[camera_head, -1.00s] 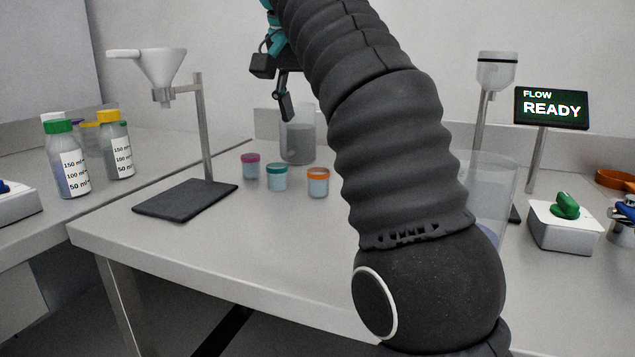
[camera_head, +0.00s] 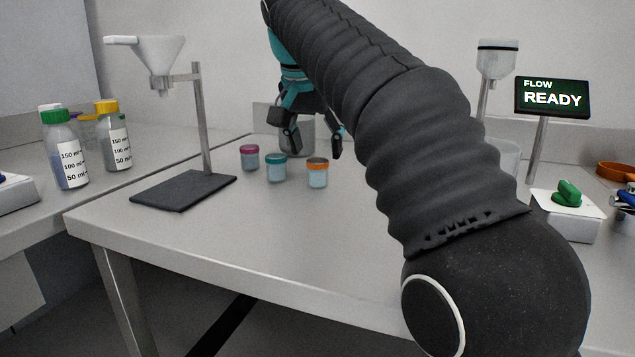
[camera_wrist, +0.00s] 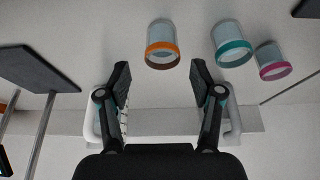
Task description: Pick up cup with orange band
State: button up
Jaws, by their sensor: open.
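The cup with the orange band (camera_head: 317,173) stands upright on the table, at the right end of a row of three small cups. In the wrist view the orange-banded cup (camera_wrist: 162,45) is ahead of and between the fingertips, apart from them. My gripper (camera_head: 314,147) is open and empty, above and behind the cups in the head view. In the wrist view my gripper (camera_wrist: 158,72) shows both fingers spread. The teal-banded cup (camera_head: 276,168) and the magenta-banded cup (camera_head: 250,157) stand to its left.
A clear beaker (camera_head: 298,135) stands behind the cups, partly hidden by my gripper. A funnel stand with a dark base plate (camera_head: 183,190) is to the left. A READY display (camera_head: 552,98) and a box with a green knob (camera_head: 567,195) are at right. The front tabletop is clear.

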aim_at(318, 162)
jog(key=b+x, duration=0.1)
jog(key=x, duration=0.3)
jog(key=shift+w+a+f, duration=0.1)
jog(key=shift+f, duration=0.1)
jog(key=c, duration=1.2)
